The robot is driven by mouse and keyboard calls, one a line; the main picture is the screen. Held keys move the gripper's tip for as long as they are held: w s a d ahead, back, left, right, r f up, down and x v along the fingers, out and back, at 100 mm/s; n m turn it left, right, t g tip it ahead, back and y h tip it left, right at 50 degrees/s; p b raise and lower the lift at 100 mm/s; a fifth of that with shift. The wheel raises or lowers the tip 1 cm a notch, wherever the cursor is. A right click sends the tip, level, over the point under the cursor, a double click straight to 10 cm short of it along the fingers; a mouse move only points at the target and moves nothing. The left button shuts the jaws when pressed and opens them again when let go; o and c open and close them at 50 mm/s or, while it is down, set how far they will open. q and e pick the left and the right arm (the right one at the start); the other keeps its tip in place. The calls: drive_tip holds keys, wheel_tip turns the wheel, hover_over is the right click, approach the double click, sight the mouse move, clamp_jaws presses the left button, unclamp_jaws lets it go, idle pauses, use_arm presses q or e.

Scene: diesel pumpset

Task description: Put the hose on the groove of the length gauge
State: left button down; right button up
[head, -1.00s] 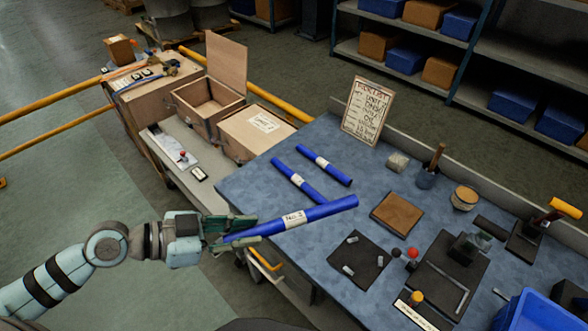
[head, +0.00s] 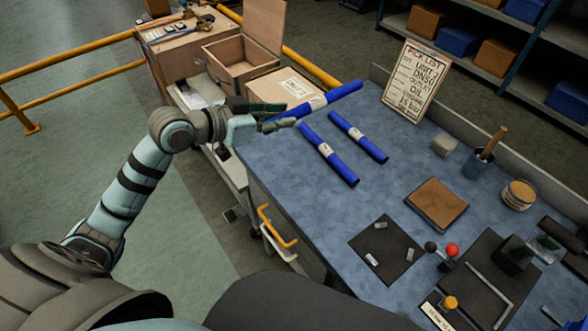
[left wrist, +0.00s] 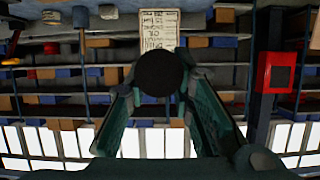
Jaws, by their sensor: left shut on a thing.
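My left gripper (head: 278,117) is shut on a blue hose (head: 340,93) with a white label. It holds the hose near its left end, above the table's far left edge, close to the wooden boxes. In the left wrist view the hose's dark round end (left wrist: 159,73) shows between the two fingers. Two more blue hoses, a left one (head: 338,166) and a right one (head: 365,142), lie on the blue table. A dark plate with a pale metal strip (head: 489,290) lies at the lower right; I cannot tell if it is the length gauge. My right gripper is out of view.
An open wooden box (head: 235,62) and a closed box (head: 285,88) stand behind the held hose. A pick list board (head: 414,80) stands at the table's back. A brown pad (head: 437,203) and a black mat (head: 388,249) lie on the table. Bare tabletop lies around the two hoses.

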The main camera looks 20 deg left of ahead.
use_arm(q)
wheel_tip(320, 180, down, 16)
drive_tip(key=b, duration=0.3)
drive_tip(key=shift+s+b, duration=0.1)
drive_tip(key=shift+b, duration=0.2)
drive_tip(key=shift+r, duration=0.15)
drive_tip(key=shift+f+b, duration=0.5)
drive_tip(key=c, duration=1.4)
unclamp_jaws()
drive_tip(key=shift+r, duration=0.2)
drive_tip(key=shift+r+p, duration=0.45)
drive_tip(key=shift+p, duration=0.25)
drive_tip(key=p+v, duration=0.2)
drive_tip(key=v, duration=1)
drive_tip(key=shift+p, duration=0.3)
